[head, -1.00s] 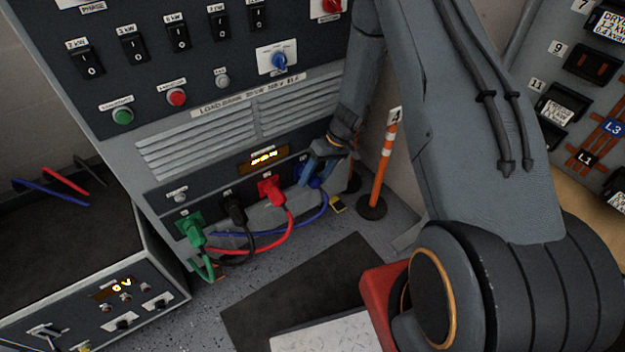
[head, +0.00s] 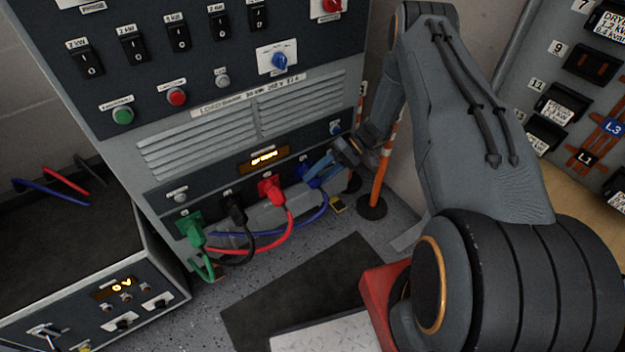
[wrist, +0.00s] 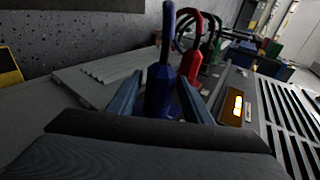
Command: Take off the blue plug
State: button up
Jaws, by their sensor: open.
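The blue plug (wrist: 160,88) stands between the two fingers of my gripper (wrist: 163,92) in the wrist view, its blue cable looping up from it. In the head view my gripper (head: 322,166) is at the right end of the socket row on the load bank's lower panel, and its fingers largely hide the blue plug. The fingers are open, one on each side of the plug; I cannot tell whether they touch it. The plug appears seated in its socket.
Red (head: 269,187), black (head: 236,209) and green (head: 191,229) plugs sit in the same row to the left, with cables hanging below. A dark mat (head: 290,285) lies on the floor.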

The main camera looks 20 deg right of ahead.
jog(key=c, duration=0.9)
jog(key=shift+s+a+r+t+h+p, duration=0.1)
jog(key=shift+t+h+p, duration=0.1)
jog(key=shift+h+p, duration=0.8)
jog(key=shift+w+a+r+t+h+p, duration=0.15)
jog(key=shift+h+p, duration=0.25)
jog(key=shift+p, duration=1.05)
jog(key=shift+s+r+t+h+p, duration=0.2)
jog(key=shift+h+p, duration=0.5)
jog(key=shift+p, duration=0.55)
jog(key=o, duration=0.5)
jog(key=shift+f, duration=0.2)
jog(key=shift+c, duration=0.2)
jog(key=c, duration=0.6)
